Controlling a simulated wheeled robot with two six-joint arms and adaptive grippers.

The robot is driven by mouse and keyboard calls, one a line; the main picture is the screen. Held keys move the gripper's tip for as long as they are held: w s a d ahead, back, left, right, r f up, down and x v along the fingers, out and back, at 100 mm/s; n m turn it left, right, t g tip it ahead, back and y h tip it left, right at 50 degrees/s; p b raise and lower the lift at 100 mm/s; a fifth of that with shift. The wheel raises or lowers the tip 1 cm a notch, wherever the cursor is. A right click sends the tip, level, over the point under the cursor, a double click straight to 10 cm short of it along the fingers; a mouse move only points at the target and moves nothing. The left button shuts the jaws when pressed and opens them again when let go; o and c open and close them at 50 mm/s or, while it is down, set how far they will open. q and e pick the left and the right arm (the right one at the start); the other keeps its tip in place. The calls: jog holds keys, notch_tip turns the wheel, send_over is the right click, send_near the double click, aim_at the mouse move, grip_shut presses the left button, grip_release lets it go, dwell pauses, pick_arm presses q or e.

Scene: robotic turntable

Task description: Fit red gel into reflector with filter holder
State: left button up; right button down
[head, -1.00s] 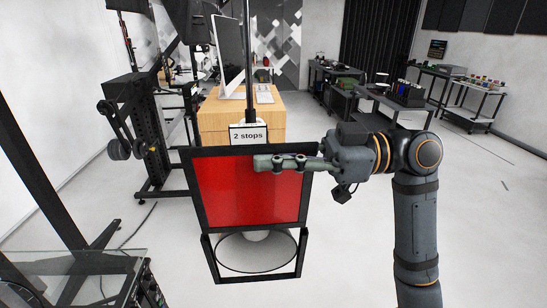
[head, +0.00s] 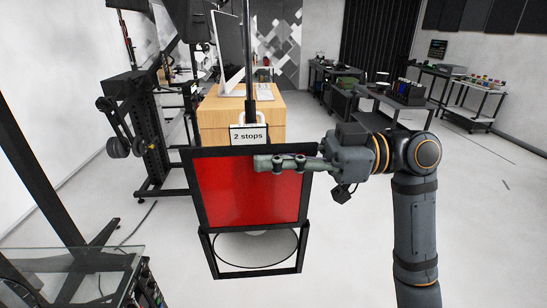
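The red gel (head: 238,192), a red sheet in a black square frame, stands nearly upright in the middle of the head view. My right gripper (head: 262,163) reaches in from the right and is shut on the gel's upper right edge, one finger across its front; the other finger is hidden. Below the gel, the round pale reflector (head: 257,252) shows inside a black holder frame (head: 258,273). The gel hides the upper part of both. I cannot tell whether the gel touches the holder. My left gripper is out of view.
A "2 stops" sign (head: 249,135) hangs on a dark pole just behind the gel. A wooden desk (head: 215,120) stands behind it. A glass-topped rack (head: 70,262) is at lower left, a black stand (head: 150,130) at left.

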aim_at(274, 220)
jog(key=shift+w+f+b, duration=0.25)
jog(key=shift+f+b, duration=1.9)
jog(key=shift+f, duration=0.1)
jog(key=shift+w+f+b, duration=0.2)
jog(key=shift+f+b, duration=2)
jog(key=shift+f, duration=0.1)
jog(key=shift+w+f+b, duration=0.25)
jog(key=shift+f+b, duration=1.9)
jog(key=shift+f, duration=0.1)
jog(key=c, duration=1.4)
grip_release()
jog(key=shift+s, duration=0.1)
jog(key=shift+c, duration=0.2)
jog(key=shift+w, duration=0.2)
jog(key=shift+d, duration=0.1)
jog(key=d, duration=1.1)
jog(key=shift+d, duration=0.4)
